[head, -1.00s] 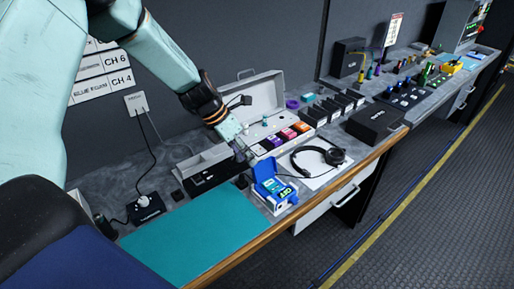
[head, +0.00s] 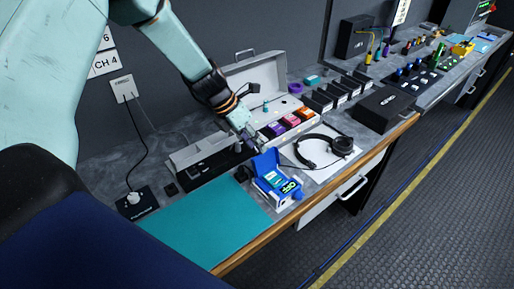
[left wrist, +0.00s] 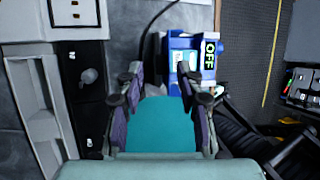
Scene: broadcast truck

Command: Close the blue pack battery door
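The blue pack (head: 277,184) sits on a white base by the front edge of the bench, with a small OFF label on it. Its blue door (head: 264,162) stands raised at the pack's back left side, so it looks open. My left gripper (head: 248,140) is above and behind the pack, apart from it. In the left wrist view the fingers of my left gripper (left wrist: 160,76) are spread with nothing held between them. The blue pack (left wrist: 187,58) shows there just beyond the right finger. My right gripper is not in view.
A teal mat (head: 205,222) lies left of the pack. A black headset (head: 340,146) lies on a white sheet to its right. Behind are an open grey case (head: 258,75) and several coloured packs (head: 291,121). A black box (head: 383,108) stands further right.

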